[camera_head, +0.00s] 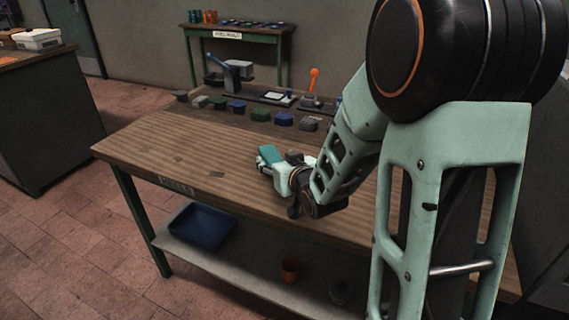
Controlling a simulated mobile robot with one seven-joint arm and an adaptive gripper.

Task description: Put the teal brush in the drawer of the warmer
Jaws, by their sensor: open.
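My gripper (266,160) is low over the middle of the wooden workbench (150,150), with its fingers pointing left and away from me. It is open. A teal block-like piece (268,153) shows right at the fingers. It looks like the teal brush, but it is too small to be sure, and I cannot tell whether it lies on the bench or touches the fingers. My wrist and forearm hide the bench to the right of it. I cannot make out a warmer or its drawer in this view.
A row of coloured lumps (237,106) lies along the bench's back. Behind it stand a blue-grey press (236,74) and an orange-handled lever (314,80). Below, a shelf holds a blue tray (200,228) and an orange cup (290,268).

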